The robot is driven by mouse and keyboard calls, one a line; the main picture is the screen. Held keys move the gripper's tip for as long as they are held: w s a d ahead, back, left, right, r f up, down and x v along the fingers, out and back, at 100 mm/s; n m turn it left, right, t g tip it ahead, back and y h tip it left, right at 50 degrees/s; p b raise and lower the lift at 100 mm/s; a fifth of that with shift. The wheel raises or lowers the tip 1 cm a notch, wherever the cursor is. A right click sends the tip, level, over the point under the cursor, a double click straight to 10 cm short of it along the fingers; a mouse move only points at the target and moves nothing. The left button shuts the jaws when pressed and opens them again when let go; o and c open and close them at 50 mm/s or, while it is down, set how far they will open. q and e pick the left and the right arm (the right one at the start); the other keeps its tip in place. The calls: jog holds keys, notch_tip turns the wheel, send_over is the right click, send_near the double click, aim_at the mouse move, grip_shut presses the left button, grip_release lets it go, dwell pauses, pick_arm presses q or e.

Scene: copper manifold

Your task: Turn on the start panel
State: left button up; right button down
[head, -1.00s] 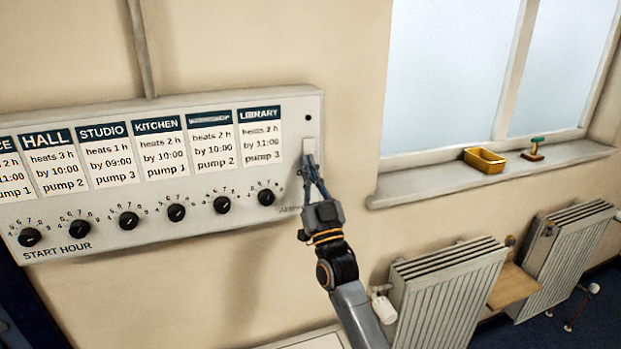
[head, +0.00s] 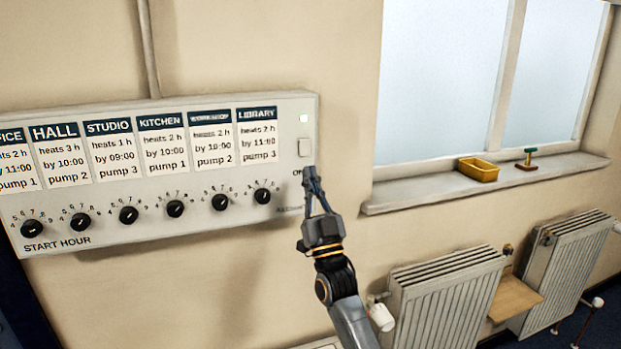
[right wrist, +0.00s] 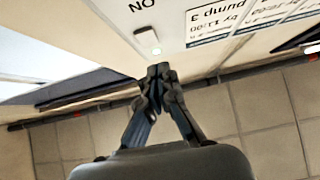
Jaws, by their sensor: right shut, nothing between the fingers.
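The start panel (head: 160,212) is a pale box on the wall, with room cards along its top and a row of black knobs below. In the right wrist view the shut fingertips (right wrist: 158,70) sit near the glowing lamp (right wrist: 156,51). My left gripper is not in view.
A window sill (head: 400,198) to the right holds a yellow tray (head: 478,169) and a small green-handled tool (head: 527,160). Radiators (head: 445,300) stand below it, with a wooden shelf (head: 512,295) between them. The wall between panel and window is clear.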

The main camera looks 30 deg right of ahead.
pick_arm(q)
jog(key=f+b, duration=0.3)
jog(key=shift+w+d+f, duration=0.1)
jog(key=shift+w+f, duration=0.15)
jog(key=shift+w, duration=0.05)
pick_arm(e)
jog(key=w+f+v, duration=0.1)
jog(key=v, duration=0.8)
jog(key=shift+w+d, duration=0.15)
jog(key=shift+d, duration=0.05)
jog(key=shift+f, duration=0.1)
jog(key=shift+w, duration=0.1)
